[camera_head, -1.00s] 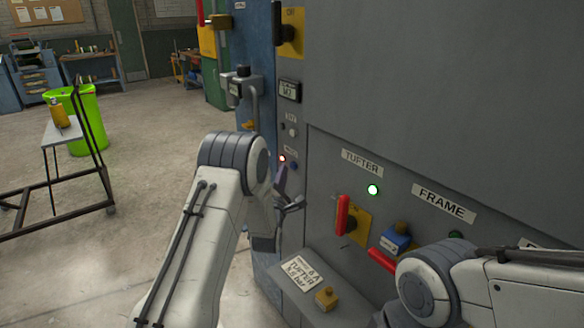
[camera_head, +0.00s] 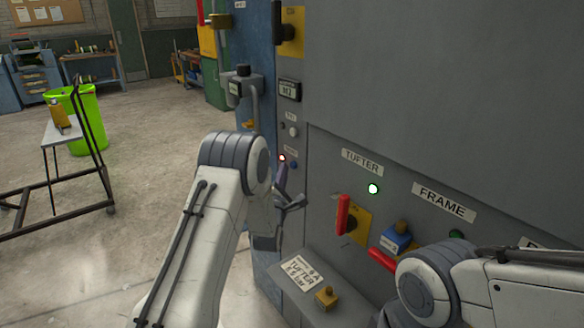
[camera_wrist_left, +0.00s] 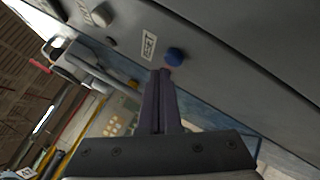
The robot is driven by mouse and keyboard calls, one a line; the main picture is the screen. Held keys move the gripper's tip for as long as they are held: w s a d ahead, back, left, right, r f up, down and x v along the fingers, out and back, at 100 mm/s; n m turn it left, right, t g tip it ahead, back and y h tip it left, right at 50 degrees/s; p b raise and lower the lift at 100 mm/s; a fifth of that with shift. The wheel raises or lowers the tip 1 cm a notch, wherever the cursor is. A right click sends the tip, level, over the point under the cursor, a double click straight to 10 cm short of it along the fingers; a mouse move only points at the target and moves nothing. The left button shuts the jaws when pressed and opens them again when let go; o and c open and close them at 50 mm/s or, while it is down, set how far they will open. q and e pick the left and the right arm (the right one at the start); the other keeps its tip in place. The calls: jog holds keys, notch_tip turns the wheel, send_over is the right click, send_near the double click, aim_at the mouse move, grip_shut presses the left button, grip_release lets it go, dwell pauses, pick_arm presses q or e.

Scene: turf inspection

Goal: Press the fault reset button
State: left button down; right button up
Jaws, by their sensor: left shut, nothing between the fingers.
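The blue button (camera_head: 294,165) sits on the grey cabinet's narrow face, just right of a small glowing lamp (camera_head: 282,158). In the left wrist view it is a round blue cap (camera_wrist_left: 175,55) beside a white label (camera_wrist_left: 149,45), likely its name plate. My left gripper (camera_head: 283,168) is shut and empty, its fingertips just beside the button in the head view. In the left wrist view the fingertips (camera_wrist_left: 165,72) end right at the button's lower edge; I cannot tell whether they touch it. My right arm (camera_head: 430,285) shows at lower right, its gripper out of sight.
The cabinet also carries a red handle (camera_head: 343,214) on a yellow plate, a lit green lamp (camera_head: 373,189) and a blue padlock (camera_head: 396,240). A pipe fitting (camera_head: 245,85) juts out above my left wrist. A cart (camera_head: 60,133) stands on open floor at left.

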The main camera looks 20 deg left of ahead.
pick_arm(q)
jog(key=shift+w+d, duration=0.2)
jog(key=shift+w, duration=0.05)
jog(key=shift+w+d+b, duration=0.3)
jog(key=shift+w+b, duration=0.05)
jog(key=shift+b, duration=0.1)
dwell(0.6)
dwell(0.4)
jog(key=shift+s+a, duration=0.55)
jog(key=shift+s, duration=0.15)
jog(key=shift+b, duration=0.3)
jog(key=s+a, duration=0.1)
jog(key=s, duration=0.1)
jog(key=s+a+b, duration=0.1)
jog(key=s+a, duration=0.1)
dwell(0.5)
